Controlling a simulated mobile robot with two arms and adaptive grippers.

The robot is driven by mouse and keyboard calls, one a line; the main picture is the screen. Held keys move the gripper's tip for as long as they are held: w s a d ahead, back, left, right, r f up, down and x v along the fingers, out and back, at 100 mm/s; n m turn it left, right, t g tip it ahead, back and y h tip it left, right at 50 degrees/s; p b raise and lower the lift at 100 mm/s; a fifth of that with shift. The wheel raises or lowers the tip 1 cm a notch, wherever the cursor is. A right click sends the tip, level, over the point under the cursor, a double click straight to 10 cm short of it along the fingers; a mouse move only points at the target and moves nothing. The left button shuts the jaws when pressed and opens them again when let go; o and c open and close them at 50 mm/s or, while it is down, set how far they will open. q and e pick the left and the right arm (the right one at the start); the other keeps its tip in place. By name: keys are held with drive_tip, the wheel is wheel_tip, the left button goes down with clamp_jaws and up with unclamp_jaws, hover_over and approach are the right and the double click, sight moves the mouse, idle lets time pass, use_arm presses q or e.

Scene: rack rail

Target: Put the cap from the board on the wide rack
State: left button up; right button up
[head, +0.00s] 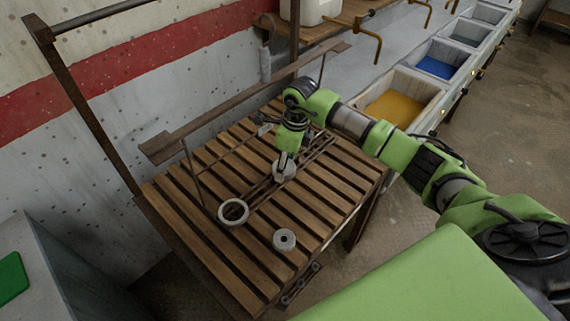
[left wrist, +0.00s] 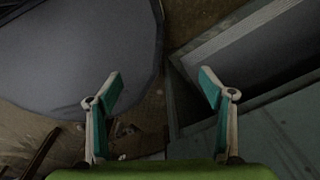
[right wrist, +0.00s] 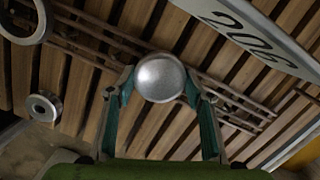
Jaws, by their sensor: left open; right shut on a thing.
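My right gripper (head: 284,160) is shut on a round silvery cap (head: 284,172), over the metal rails (head: 315,152) on the slatted wooden table. In the right wrist view the cap (right wrist: 160,77) sits between the fingertips (right wrist: 160,85), with the rails (right wrist: 105,40) passing behind it. I cannot tell whether the cap touches the rails. I cannot tell which rails are the wide rack. My left gripper (left wrist: 158,90) is open and empty, away from the table; it is outside the head view.
A grey ring (head: 233,212) lies at the near end of the rails. A holed grey disc (head: 285,240) lies on the slats (head: 225,270). A raised bar (head: 240,100) on posts runs along the table's back. Bins (head: 400,98) stand to the right.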

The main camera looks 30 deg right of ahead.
drive_tip(key=o, duration=1.2)
